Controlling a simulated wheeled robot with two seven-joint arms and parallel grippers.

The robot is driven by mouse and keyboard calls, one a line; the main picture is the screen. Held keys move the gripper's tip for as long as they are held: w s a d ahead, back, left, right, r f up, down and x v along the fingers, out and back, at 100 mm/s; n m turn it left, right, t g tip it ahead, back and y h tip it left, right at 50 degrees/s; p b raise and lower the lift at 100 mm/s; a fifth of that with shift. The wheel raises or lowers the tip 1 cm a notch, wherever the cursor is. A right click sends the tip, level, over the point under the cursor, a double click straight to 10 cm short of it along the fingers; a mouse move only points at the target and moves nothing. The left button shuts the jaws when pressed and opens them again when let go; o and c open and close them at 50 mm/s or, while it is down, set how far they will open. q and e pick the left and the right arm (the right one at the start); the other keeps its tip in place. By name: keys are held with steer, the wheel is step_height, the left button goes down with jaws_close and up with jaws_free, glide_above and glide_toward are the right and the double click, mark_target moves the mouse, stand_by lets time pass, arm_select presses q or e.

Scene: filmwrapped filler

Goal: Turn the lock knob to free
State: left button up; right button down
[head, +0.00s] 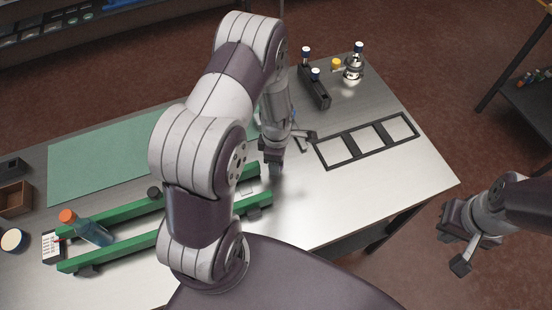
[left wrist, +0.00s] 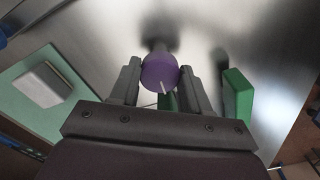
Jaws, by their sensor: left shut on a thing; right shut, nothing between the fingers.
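The lock knob (left wrist: 160,72) is a purple round knob with a white pointer line, seen in the left wrist view between my left fingers. The line points down and slightly right in that picture. My left gripper (head: 274,166) is shut on it, just beyond the right end of the green rails (head: 145,213). In the head view I cannot make out the knob, since the gripper and arm cover that spot. My right gripper (head: 462,240) is shut and empty, off the table's right edge.
A bottle with an orange cap (head: 89,229) lies between the rails, beside a marked card (head: 53,247). A dark frame with three pale panels (head: 368,140) lies at right. Behind it stand a black holder (head: 314,90) and small vials. A green mat (head: 105,155) covers the back left.

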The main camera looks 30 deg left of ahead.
arm_select(q)
steer(key=shift+w+r+n, duration=0.15)
steer(key=shift+w+n, duration=0.05)
steer(key=shift+n, duration=0.4)
steer(key=o, duration=0.8)
steer(key=shift+s, duration=0.1)
step_height(320, 180, up, 13)
steer(key=shift+d+f+b, duration=0.1)
steer(key=shift+f+b, duration=0.05)
steer(key=shift+b, duration=0.85)
